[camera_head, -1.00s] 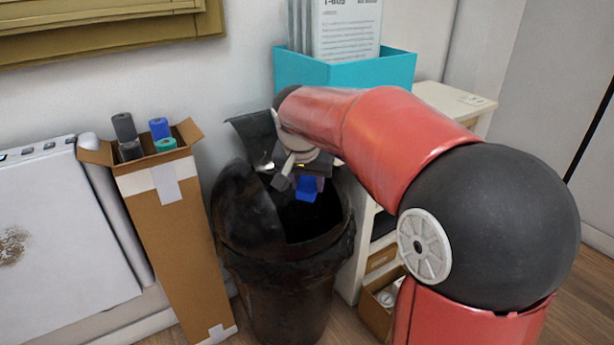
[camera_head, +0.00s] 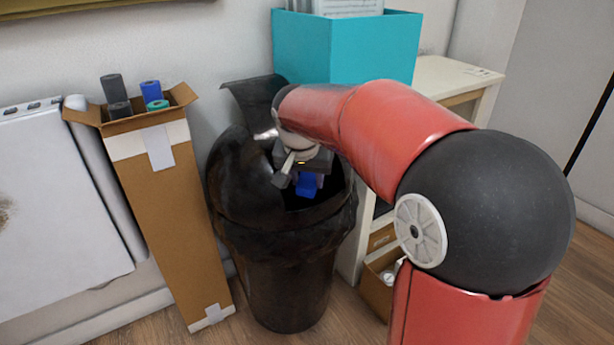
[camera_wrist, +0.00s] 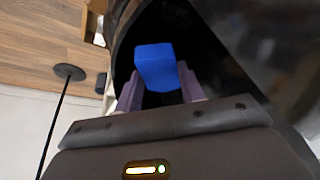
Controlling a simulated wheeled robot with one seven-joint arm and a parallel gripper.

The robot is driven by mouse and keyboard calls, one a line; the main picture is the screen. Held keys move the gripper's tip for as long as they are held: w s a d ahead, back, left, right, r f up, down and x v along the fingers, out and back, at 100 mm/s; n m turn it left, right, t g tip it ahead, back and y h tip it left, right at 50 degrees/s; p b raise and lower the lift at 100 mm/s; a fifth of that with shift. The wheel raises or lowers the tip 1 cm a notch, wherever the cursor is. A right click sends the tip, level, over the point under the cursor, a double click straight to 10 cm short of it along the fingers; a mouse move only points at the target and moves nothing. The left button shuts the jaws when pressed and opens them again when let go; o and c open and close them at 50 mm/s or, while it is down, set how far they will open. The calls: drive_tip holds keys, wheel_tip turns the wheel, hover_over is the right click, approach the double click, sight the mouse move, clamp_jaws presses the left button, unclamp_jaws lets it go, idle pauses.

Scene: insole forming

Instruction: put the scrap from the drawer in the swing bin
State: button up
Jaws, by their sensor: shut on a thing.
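The scrap is a blue block (camera_head: 307,185). My gripper (camera_head: 308,182) is shut on it and holds it in the mouth of the black swing bin (camera_head: 290,285). In the wrist view the blue block (camera_wrist: 156,67) sits between the two purple-grey fingers of my gripper (camera_wrist: 160,92), with the dark bin opening around and beyond it. The bin's dark lid is tilted, with one flap standing up at the back. The bin's inside is too dark to make out. The drawer the scrap came from cannot be made out with certainty.
A tall cardboard box (camera_head: 168,215) with rolled tubes stands left of the bin. A teal box (camera_head: 345,45) sits on a white shelf unit (camera_head: 455,78) behind my arm. A small open cardboard box (camera_head: 377,290) is low on the right. Wooden floor shows in front.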

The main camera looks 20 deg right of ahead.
drive_tip(key=o, duration=1)
drive_tip(key=p+v, duration=0.1)
drive_tip(key=v, duration=0.7)
drive_tip(key=shift+f, duration=0.1)
